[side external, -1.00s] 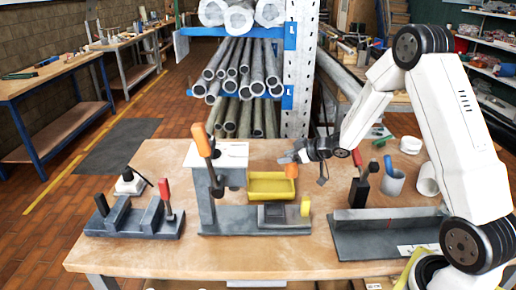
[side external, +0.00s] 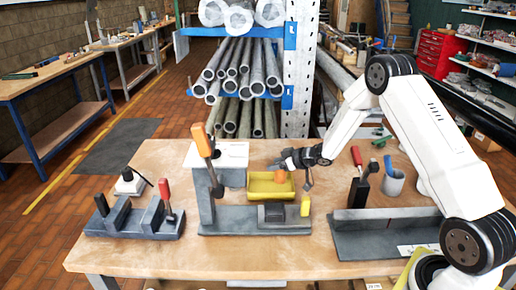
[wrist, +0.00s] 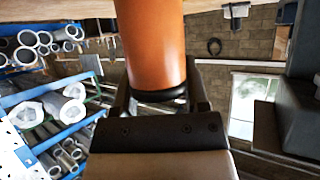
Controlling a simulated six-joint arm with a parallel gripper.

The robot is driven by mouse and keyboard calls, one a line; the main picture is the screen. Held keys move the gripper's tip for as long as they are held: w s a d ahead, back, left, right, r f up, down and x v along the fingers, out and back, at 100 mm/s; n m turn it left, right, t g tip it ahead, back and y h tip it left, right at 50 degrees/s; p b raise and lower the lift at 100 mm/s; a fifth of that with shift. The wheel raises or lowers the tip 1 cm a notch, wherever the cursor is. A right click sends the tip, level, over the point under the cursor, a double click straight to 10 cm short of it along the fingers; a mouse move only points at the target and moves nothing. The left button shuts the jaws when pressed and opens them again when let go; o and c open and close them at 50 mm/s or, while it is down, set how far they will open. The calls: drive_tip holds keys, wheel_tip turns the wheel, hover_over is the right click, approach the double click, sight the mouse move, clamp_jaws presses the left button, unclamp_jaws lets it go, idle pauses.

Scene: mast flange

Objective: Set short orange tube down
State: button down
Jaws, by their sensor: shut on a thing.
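The short orange tube (side external: 281,175) is held in my gripper (side external: 284,165), over the yellow tray (side external: 257,190) on the workbench. In the side view I cannot tell whether the tube touches the tray floor. In the wrist view the orange tube (wrist: 152,40) fills the top middle, with a dark band at its lower end. My gripper's dark fingers (wrist: 157,97) stand on either side of it. The tray does not show clearly in the wrist view.
A grey fixture with an orange-handled lever (side external: 203,141) stands left of the tray, and its base (side external: 232,219) runs in front. A yellow cylinder (side external: 305,206) stands on it. A red-handled clamp (side external: 358,185) and grey cup (side external: 393,182) are right.

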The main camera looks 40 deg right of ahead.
sight(276, 172)
drive_tip(key=shift+w+f, duration=0.2)
drive_tip(key=shift+f, duration=1.5)
drive_tip(key=shift+f, duration=0.1)
drive_tip(key=shift+c, duration=0.5)
unclamp_jaws()
drive_tip(key=v, duration=0.7)
drive_tip(key=shift+s+r, duration=0.25)
drive_tip(key=shift+s, duration=0.05)
